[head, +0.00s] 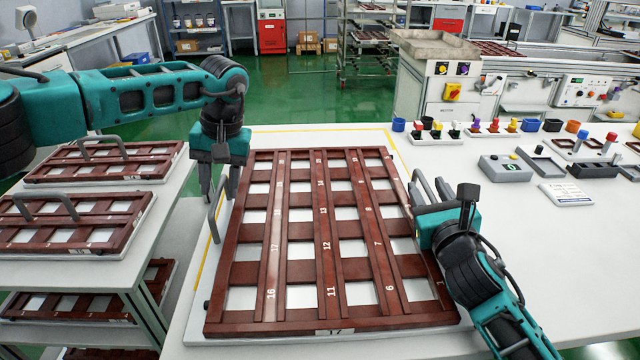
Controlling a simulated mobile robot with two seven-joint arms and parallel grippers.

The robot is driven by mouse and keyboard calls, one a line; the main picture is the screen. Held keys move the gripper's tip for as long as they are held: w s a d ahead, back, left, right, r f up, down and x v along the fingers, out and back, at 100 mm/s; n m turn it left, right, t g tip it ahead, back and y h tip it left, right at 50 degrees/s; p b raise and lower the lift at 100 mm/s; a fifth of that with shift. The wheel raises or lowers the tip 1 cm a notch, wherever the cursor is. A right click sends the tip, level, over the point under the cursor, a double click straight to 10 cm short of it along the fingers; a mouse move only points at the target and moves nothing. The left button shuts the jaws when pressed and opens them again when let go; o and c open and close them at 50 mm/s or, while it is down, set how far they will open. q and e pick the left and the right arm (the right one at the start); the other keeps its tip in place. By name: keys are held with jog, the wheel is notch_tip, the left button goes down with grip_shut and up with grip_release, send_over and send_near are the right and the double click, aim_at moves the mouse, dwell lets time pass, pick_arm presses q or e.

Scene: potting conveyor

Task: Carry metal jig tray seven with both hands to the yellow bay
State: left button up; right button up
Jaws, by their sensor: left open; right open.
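A reddish-brown jig tray (262,328) with a grid of pale openings lies flat on the white table, on a light base. A small label on its front edge is too small to read surely. It has a grey left handle (212,218) and a grey right handle (424,186). My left gripper (219,188) is open, pointing down at the left handle. My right gripper (424,208) is open beside the right handle; its arm covers part of the tray's right edge. Whether either touches its handle I cannot tell. A yellow line (318,128) on the table runs around the tray's far and left sides.
Similar trays (75,222) with handles lie on a white rack at the left. Coloured pegs, cups, a grey control box (505,168) and a white card (566,194) stand on the table at the right. Green floor and a wire trolley (368,45) are behind.

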jog(key=s, duration=0.3)
jog(key=s+d, duration=0.1)
jog(key=s, duration=0.7)
jog(key=shift+s+d, duration=0.15)
jog(key=shift+s, duration=0.1)
pick_arm(q)
notch_tip(320, 180, up, 11)
jog(key=d, duration=0.2)
jog(key=shift+w, duration=0.15)
pick_arm(e)
jog(key=shift+s, duration=0.25)
